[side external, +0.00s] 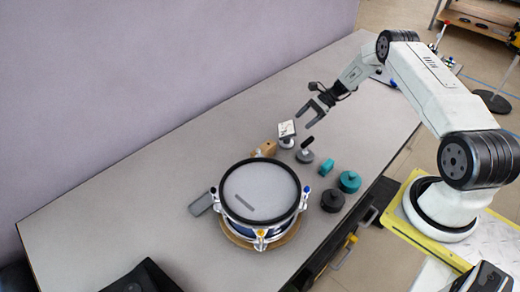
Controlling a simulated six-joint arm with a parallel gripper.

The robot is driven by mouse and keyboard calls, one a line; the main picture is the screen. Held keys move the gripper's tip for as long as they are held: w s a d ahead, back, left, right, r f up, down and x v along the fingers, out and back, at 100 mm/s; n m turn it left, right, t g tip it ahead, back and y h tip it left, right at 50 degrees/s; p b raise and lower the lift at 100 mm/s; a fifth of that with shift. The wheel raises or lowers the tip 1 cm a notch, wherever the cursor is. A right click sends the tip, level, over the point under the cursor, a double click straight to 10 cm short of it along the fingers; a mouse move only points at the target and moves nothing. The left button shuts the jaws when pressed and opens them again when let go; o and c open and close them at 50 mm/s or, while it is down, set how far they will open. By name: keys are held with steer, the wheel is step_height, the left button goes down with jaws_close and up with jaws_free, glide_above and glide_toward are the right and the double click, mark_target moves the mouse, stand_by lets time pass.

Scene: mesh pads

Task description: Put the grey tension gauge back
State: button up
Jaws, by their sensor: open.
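A small round grey piece with a black upright handle (305,155) stands on the table to the upper right of the drum; it looks like the grey tension gauge, but I cannot be sure at this size. My gripper (304,120) is open and empty, above the table and a little above this piece in the picture, apart from it. A small stand with a pale tilted face (287,130) is just left of and below the fingers. No part of the grey piece looks hidden.
A drum (254,192) with a pale mesh head, a dark strip on it, sits on a wooden round base. Teal pieces (349,181), a black round piece (332,201), a wooden block (267,148) and a grey box (201,204) surround it. The table's left is mostly clear.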

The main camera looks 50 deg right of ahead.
steer(key=s+a+r+n+g+h, duration=0.2)
steer(key=s+a+r+n+h, duration=0.1)
steer(key=a+r+n, duration=0.3)
steer(key=s+a+r+n+g+h, duration=0.2)
steer(key=a+r+n+h, duration=0.15)
steer(key=a+r, duration=0.4)
steer(key=s+a+r+n+t+h, duration=0.1)
steer(key=s+a+r+n+h, duration=0.1)
steer(key=s, duration=0.5)
steer(key=s+a+r+n+t+h, duration=0.1)
steer(key=s+a+r+n, duration=0.3)
steer(key=n, duration=0.5)
steer(key=shift+s+a+t+h, duration=0.45)
steer(key=shift+s+a, duration=0.9)
steer(key=shift+a, duration=0.35)
steer(key=shift+n, duration=0.25)
